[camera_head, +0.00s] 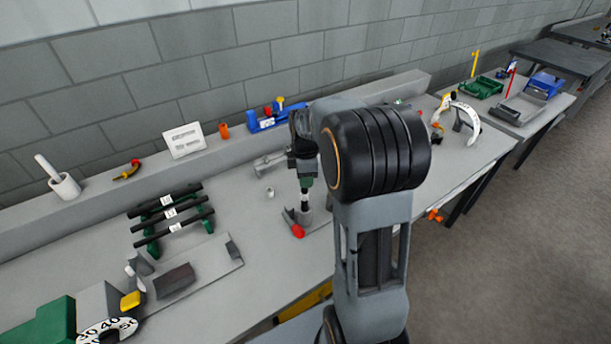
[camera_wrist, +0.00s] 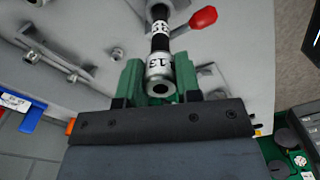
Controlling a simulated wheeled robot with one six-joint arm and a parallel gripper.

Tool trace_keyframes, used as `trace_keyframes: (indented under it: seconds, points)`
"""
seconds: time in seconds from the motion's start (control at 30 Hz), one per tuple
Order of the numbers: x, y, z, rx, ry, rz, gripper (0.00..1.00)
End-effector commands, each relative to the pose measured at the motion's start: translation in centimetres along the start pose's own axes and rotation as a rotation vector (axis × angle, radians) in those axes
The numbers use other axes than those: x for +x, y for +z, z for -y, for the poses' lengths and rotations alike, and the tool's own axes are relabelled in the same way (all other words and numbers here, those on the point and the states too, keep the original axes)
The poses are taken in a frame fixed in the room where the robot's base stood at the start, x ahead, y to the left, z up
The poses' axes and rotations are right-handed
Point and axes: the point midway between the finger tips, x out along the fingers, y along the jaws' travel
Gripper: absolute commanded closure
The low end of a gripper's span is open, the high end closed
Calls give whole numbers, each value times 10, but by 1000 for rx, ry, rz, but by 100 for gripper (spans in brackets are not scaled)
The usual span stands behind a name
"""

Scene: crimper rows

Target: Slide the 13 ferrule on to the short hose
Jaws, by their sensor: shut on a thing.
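My gripper (camera_wrist: 158,82) is shut on the silver ferrule (camera_wrist: 158,68), which is marked 13 and sits between the green fingers. The short black hose (camera_wrist: 160,42) with a white label stands upright in a grey clamp with a red handle (camera_wrist: 203,17). The ferrule is in line with the hose's end and looks to meet it; I cannot tell how far it is around the hose. In the head view my gripper (camera_head: 305,178) is directly above the hose (camera_head: 304,199) and the clamp's red knob (camera_head: 298,231). The ferrule is hard to make out there.
Another small silver ferrule (camera_head: 270,192) stands left of the clamp. Black labelled hoses lie on a green rack (camera_head: 175,226) further left. A grey fixture (camera_head: 268,165) and a blue holder (camera_head: 262,125) are behind. The bench between rack and clamp is mostly clear.

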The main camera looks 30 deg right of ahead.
Motion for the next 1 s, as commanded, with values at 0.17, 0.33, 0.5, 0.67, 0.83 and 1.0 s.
trace_keyframes:
  seconds: [0.17, 0.33, 0.5, 0.67, 0.83, 1.0]
  points:
    - [3, 0, 0, 0, 0, 0, 65]
    - [3, 0, 0, 0, 0, 0, 48]
    - [3, 0, 0, 0, 0, 0, 39]
    - [2, 0, 0, 0, 1, 0, 39]
    - [-11, 0, -1, 0, 5, -1, 39]
    - [-42, 0, -1, 0, 6, -1, 39]
